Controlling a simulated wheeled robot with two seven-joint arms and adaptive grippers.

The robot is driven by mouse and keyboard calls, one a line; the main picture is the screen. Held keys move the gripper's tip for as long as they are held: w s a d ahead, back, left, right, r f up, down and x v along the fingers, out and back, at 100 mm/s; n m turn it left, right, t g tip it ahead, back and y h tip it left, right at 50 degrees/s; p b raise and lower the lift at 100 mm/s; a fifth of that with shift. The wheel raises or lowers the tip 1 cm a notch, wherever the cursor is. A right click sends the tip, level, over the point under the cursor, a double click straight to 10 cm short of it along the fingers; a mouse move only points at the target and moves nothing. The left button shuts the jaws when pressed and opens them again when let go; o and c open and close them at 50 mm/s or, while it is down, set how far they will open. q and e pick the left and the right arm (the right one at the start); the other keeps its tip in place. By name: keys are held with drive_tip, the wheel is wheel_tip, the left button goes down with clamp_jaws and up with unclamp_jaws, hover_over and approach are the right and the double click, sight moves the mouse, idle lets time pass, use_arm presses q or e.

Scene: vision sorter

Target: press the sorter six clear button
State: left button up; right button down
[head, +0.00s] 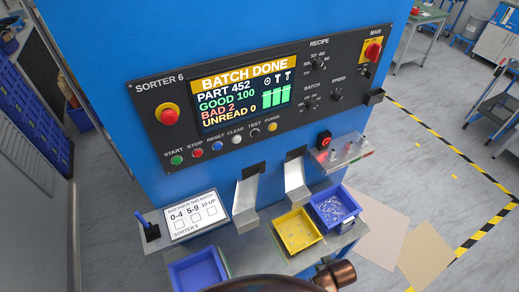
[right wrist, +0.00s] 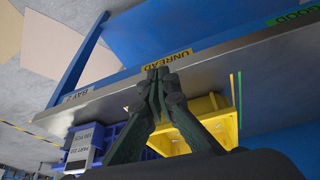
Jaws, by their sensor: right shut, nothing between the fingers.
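The sorter six panel (head: 265,85) fills the upper middle of the head view. Its white clear button (head: 236,140) sits in the button row, between the blue reset button (head: 217,146) and the black test button (head: 255,133). Nothing covers the clear button. The screen (head: 243,93) reads batch done, part 452, good 100, bad 2, unread 0. My right gripper (right wrist: 157,72) is shut and empty in the right wrist view, over the shelf edge and yellow bin, away from the panel. Its fingers are not visible in the head view. My left gripper is not in view.
Below the panel are two metal chutes (head: 246,203), a yellow bin (head: 296,231) and blue bins (head: 335,208). A batch card (head: 194,215) stands at the left. A red emergency stop (head: 168,116) and main switch (head: 372,50) flank the screen. The space before the buttons is clear.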

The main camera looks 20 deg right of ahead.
drive_tip(key=w+a+r+t, duration=0.2)
drive_tip(key=w+r, duration=0.2)
drive_tip(key=r, duration=0.4)
drive_tip(key=m+t+y, duration=0.4)
drive_tip(key=t+y, duration=0.4)
drive_tip(key=t, duration=1.2)
approach(237, 140)
drive_tip(key=s+r, duration=0.6)
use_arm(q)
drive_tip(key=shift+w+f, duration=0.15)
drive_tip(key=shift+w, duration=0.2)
use_arm(e)
drive_tip(key=shift+d, duration=0.4)
drive_tip(key=shift+w, duration=0.1)
use_arm(q)
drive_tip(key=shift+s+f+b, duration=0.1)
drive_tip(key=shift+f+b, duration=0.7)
drive_tip(key=shift+b, duration=0.1)
use_arm(e)
drive_tip(key=w+a, duration=0.1)
drive_tip(key=w, duration=0.7)
drive_tip(key=shift+w+a, duration=0.3)
